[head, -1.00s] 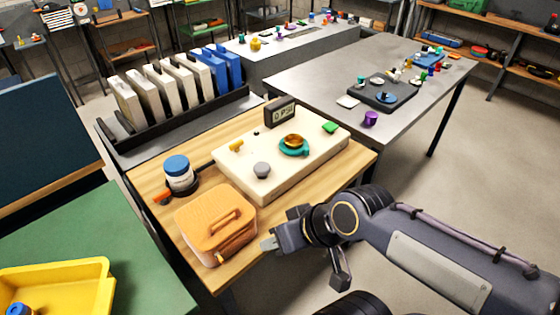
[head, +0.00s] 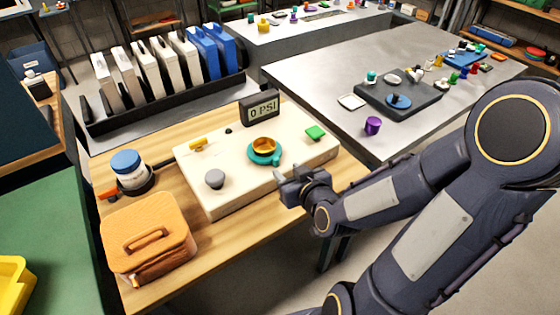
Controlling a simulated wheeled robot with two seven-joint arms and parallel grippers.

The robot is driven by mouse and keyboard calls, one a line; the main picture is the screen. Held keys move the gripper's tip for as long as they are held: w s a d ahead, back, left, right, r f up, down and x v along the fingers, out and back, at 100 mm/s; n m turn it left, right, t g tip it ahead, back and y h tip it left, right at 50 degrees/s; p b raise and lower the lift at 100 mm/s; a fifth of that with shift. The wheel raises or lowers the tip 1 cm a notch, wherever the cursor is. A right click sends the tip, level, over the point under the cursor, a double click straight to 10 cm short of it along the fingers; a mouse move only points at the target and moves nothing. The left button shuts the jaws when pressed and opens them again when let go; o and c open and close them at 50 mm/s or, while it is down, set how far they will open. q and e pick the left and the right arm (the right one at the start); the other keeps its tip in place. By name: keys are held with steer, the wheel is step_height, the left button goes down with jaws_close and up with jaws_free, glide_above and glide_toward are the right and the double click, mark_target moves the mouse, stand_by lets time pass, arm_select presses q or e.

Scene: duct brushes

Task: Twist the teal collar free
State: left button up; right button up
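The teal collar (head: 278,158) is a ring with a small tab, around the base of a brass-coloured round fitting (head: 264,145) on a cream block (head: 225,201). A dark gauge (head: 262,108) reading 0 PSI stands behind it on the block. My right gripper (head: 284,180) is at the block's front right edge, just below and to the right of the collar, and apart from it. Its fingers are small and dark here, and I cannot tell how far apart they are. No object shows in it. My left gripper is out of view.
The block also bears a grey knob (head: 215,179), a yellow handle (head: 198,144) and a green piece (head: 315,133). On the wooden table (head: 222,244) are an orange case (head: 150,232) and a blue-lidded jar (head: 129,170). A grey table (head: 330,78) stands at the back right.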

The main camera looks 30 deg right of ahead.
mark_target(278, 163)
steer(key=shift+x, duration=2.95)
steer(key=shift+s, duration=0.1)
jaws_close()
